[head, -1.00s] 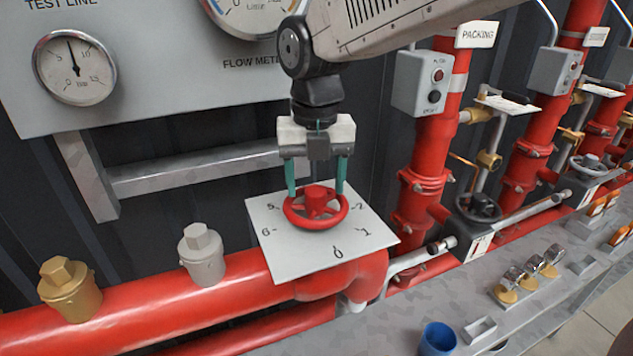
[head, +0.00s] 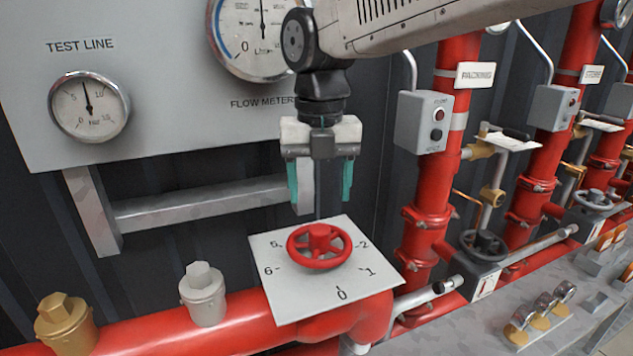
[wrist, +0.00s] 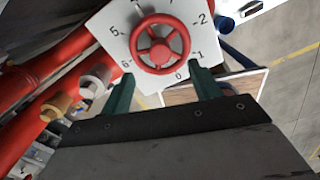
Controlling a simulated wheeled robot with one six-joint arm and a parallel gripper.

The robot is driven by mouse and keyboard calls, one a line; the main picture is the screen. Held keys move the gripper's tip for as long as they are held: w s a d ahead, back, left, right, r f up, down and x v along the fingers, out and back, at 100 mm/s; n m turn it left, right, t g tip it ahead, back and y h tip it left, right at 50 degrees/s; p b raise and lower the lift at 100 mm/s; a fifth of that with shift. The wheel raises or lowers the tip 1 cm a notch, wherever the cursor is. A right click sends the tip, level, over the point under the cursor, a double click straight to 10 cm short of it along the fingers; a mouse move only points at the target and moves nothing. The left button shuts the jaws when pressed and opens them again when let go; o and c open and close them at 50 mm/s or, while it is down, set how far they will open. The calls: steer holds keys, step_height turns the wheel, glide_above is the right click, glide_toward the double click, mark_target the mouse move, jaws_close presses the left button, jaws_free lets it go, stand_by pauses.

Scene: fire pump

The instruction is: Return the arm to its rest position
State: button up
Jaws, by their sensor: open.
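My gripper (head: 320,183) hangs above the red handwheel (head: 319,246) in the head view, with its two teal fingers apart and nothing between them. A gap shows between the fingertips and the wheel. The wheel sits on a white numbered dial plate (head: 277,293) over the red pipe. In the wrist view the wheel (wrist: 160,40) lies beyond the open fingertips (wrist: 163,82), clear of them. My arm reaches in from the upper right.
A gauge panel (head: 170,100) with the test line gauge (head: 89,107) and flow meter (head: 255,35) stands behind at left. A grey switch box (head: 425,122) and red vertical pipes (head: 428,195) stand to the right. Brass (head: 65,325) and silver (head: 203,295) caps rise from the pipe.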

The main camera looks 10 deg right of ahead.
steer(key=shift+m, duration=1.2)
steer(key=m, duration=0.2)
steer(key=s+d+f+m, duration=0.1)
steer(key=m, duration=0.2)
steer(key=s+d+f+m, duration=0.1)
steer(key=m, duration=0.1)
steer(key=shift+s+f+m, duration=0.2)
steer(key=shift+f+m, duration=0.05)
steer(key=shift+m, duration=0.15)
steer(key=s+d+f+m, duration=0.2)
steer(key=s+d+m, duration=0.6)
steer(key=m, duration=0.4)
steer(key=s+d+f+m+t, duration=0.1)
steer(key=s+d+f+m, duration=0.2)
steer(key=s+d+m, duration=0.6)
steer(key=d+m, duration=0.2)
steer(key=m, duration=0.2)
steer(key=shift+s+m, duration=0.15)
steer(key=shift+m, duration=0.15)
